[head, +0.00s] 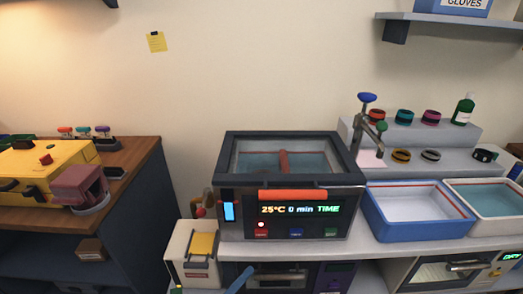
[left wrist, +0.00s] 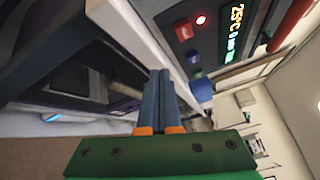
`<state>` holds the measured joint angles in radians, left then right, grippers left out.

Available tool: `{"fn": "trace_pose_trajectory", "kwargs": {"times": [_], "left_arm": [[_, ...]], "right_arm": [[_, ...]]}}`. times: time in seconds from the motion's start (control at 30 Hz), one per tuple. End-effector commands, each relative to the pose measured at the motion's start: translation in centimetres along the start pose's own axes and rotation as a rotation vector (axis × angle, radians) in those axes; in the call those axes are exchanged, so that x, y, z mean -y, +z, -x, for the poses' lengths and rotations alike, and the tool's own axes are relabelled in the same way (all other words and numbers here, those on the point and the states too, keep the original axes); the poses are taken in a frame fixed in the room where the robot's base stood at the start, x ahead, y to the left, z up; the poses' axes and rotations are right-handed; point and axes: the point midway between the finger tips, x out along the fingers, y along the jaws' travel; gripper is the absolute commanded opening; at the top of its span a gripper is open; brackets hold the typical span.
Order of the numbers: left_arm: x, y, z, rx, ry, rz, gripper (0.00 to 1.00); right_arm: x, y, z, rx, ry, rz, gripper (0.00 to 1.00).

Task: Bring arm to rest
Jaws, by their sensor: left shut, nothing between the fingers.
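My left gripper (left wrist: 162,82) is in the left wrist view, with blue-grey fingers, orange parts at their base and a green palm. The fingers are together with nothing between them. They point toward the white counter edge (left wrist: 135,32), below the front of the heated bath; I cannot tell whether they touch anything. In the head view a blue finger part of my left gripper (head: 240,276) shows at the bottom, just in front of the counter. The rest of that gripper is mostly out of frame. My right gripper is in neither view.
The heated bath (head: 347,190) stands on the counter, its display reading 25°C. A blue-rimmed tray (head: 378,212) and a second tray (head: 454,204) stand to its right. A wooden bench (head: 150,172) with a yellow machine (head: 70,172) is at left. A dark unit is below the counter.

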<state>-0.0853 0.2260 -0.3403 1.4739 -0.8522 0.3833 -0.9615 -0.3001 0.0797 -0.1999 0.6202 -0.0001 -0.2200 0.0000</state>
Motion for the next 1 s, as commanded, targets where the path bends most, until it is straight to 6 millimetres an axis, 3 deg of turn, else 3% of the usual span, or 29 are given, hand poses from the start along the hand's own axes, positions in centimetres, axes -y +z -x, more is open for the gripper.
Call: {"fn": "trace_pose_trajectory", "kwargs": {"times": [0.1, 0.17, 0.2, 0.33, 0.4, 0.5, 0.6, 1.0], "left_arm": [[-10.6, -1.1, 4.5, 0.178, 0.326, 0.551, 0.00], [-15.7, -2.8, 8.2, 0.307, 0.488, 0.824, 0.00], [-18.6, -4.3, 11.0, 0.404, 0.590, 0.988, 0.00], [-24.8, -10.6, 21.1, 0.757, 0.884, 1.437, 0.00], [-26.2, -14.0, 26.0, 0.944, 1.003, 1.604, 0.00], [-26.6, -17.6, 31.1, 1.160, 1.116, 1.753, 0.00], [-26.5, -19.5, 33.7, 1.284, 1.171, 1.821, 0.00], [-26.5, -19.9, 34.3, 1.315, 1.182, 1.836, 0.00]], "right_arm": [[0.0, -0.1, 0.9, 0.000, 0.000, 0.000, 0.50], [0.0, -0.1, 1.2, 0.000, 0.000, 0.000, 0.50], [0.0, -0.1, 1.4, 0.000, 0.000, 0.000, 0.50], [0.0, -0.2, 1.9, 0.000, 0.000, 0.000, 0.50], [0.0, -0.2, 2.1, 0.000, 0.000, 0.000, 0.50], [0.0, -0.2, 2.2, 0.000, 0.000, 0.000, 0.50], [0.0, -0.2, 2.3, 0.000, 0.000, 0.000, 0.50], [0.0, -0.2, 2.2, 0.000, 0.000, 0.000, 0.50]]}}
